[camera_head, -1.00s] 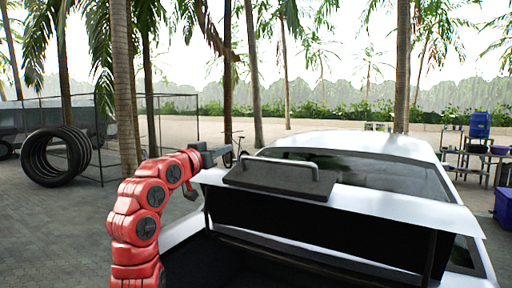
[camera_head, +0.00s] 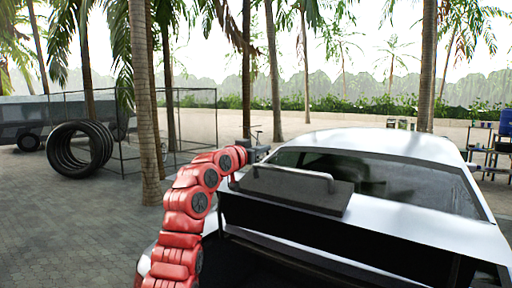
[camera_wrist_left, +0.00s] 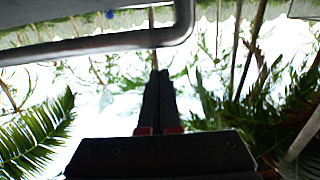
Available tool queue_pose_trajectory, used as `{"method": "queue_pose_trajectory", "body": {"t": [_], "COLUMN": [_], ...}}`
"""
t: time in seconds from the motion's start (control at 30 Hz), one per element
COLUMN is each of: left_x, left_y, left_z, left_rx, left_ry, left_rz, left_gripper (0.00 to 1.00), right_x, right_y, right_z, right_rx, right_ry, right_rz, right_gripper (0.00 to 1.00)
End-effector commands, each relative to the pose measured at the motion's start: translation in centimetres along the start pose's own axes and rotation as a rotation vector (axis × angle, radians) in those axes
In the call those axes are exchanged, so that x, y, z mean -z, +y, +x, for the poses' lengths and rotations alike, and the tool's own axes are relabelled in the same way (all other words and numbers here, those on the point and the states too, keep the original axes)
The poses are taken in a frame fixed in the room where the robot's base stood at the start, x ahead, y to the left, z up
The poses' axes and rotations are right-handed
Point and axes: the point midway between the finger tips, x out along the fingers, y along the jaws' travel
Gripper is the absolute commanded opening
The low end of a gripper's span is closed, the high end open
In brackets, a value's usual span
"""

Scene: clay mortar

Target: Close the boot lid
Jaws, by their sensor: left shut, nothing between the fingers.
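The white car's boot lid (camera_head: 420,226) is raised, with its black inner side facing me above the dark boot opening. A dark plate with a grey bar handle (camera_head: 290,171) sits on top of the lid. My left gripper (camera_head: 257,151) is at the end of the red arm, beside the lid's left end and near the handle's left end; it is small and partly hidden there. In the left wrist view its two dark fingers (camera_wrist_left: 158,75) are together and empty. The bent grey handle (camera_wrist_left: 100,45) crosses above their tips, apart from them. My right gripper is out of view.
The car's rear window and roof (camera_head: 390,143) lie beyond the lid. A stack of black tyres (camera_head: 78,150) and a wire fence stand at the left, with palm trunks (camera_head: 145,110) nearer the middle. Shelves stand at the far right. Paving at the left is clear.

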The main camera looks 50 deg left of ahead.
Motion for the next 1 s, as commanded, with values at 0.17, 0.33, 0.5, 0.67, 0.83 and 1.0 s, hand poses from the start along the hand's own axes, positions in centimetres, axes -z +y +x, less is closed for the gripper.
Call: {"method": "queue_pose_trajectory", "body": {"t": [0.17,0.33,0.5,0.67,0.83,1.0], "left_x": [-0.9,-1.9,-2.8,-3.1,-3.2,-3.2], "left_y": [-0.1,-0.1,-0.1,-0.1,0.0,0.0], "left_z": [-0.2,-1.1,-1.8,-2.1,-2.1,-2.1], "left_rx": [0.0,0.001,0.0,0.002,0.002,0.001], "left_ry": [-0.002,-0.001,-0.002,0.0,0.0,0.0], "left_rz": [-0.001,-0.001,-0.001,0.0,0.001,0.0], "left_gripper": [0.0,0.0,0.0,0.0,0.0,0.0], "right_x": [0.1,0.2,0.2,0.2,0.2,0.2], "right_y": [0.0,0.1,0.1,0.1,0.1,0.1], "right_z": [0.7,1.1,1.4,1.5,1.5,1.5], "right_rx": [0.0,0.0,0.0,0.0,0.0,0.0], "right_ry": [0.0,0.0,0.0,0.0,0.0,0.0], "right_rz": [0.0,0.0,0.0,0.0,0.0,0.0], "right_gripper": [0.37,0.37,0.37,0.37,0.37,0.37]}}
